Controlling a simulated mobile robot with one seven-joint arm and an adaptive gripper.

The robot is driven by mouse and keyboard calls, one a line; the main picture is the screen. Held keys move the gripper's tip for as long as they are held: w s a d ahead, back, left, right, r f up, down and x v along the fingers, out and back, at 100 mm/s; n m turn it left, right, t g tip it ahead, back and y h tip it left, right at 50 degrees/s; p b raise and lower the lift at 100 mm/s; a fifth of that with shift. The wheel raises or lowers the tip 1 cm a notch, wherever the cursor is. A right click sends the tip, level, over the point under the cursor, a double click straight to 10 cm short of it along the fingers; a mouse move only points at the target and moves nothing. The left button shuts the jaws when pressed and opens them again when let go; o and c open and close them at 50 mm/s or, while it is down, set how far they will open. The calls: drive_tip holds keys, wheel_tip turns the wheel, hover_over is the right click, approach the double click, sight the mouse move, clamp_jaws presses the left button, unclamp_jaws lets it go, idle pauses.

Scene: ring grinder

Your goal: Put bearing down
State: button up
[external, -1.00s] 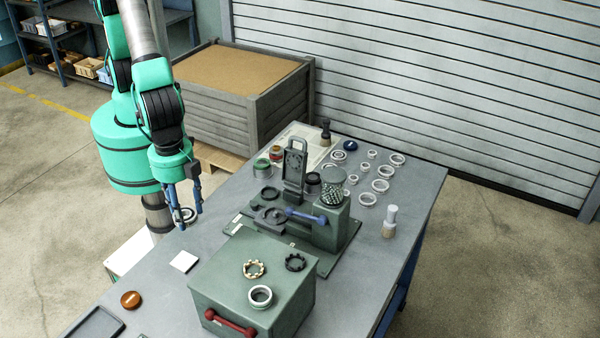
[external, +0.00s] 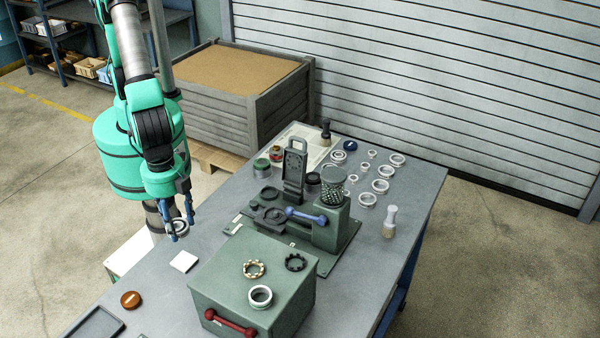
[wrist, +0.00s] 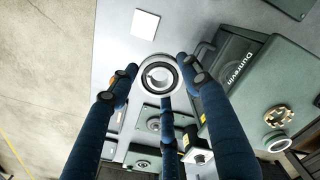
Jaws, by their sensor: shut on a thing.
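The bearing is a silver ring with a dark inner band. In the wrist view the bearing (wrist: 160,77) sits between the blue fingertips of my gripper (wrist: 158,80). In the external view my gripper (external: 181,229) is shut on it, over the near left edge of the grey table (external: 230,203). The bearing (external: 180,227) is partly hidden there by the fingers. A white square pad (external: 184,261) lies on the table just below my gripper in the picture; the pad also shows in the wrist view (wrist: 145,24). I cannot tell the bearing's exact height above the table.
A green box (external: 240,285) with a red handle carries several rings on its top. Behind it stands a green fixture (external: 330,236) with a blue handle and an upright dark plate. Several loose rings (external: 367,199) lie at the far right. A brown round lid (external: 130,300) lies front left.

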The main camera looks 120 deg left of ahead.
drive_tip(key=s+f+b, duration=0.2)
drive_tip(key=s+f, duration=0.1)
drive_tip(key=f, duration=0.1)
drive_tip(key=s+f+b, duration=0.3)
drive_tip(key=f, duration=0.2)
drive_tip(key=s+d+f+b, duration=0.1)
drive_tip(key=s+f+b, duration=0.1)
drive_tip(key=f, duration=0.3)
drive_tip(key=shift+s, duration=0.9)
drive_tip(key=shift+w+d, duration=0.1)
drive_tip(key=b, duration=0.2)
hover_over(173, 308)
drive_tip(key=shift+s+a+f, duration=0.15)
drive_tip(key=shift+f, duration=0.25)
drive_tip(key=shift+s+a+f, duration=0.15)
drive_tip(key=shift+f, duration=0.2)
drive_tip(key=shift+w+d+f, duration=0.1)
drive_tip(key=shift+w+d, duration=0.25)
drive_tip(key=shift+w, duration=0.05)
drive_tip(key=shift+s+f+b, duration=0.1)
drive_tip(key=shift+f+b, duration=0.25)
drive_tip(key=shift+f, duration=1.35)
drive_tip(key=shift+a+f, duration=0.1)
drive_tip(key=shift+f, duration=0.05)
drive_tip(key=o, duration=1.3)
drive_tip(key=shift+o, duration=0.2)
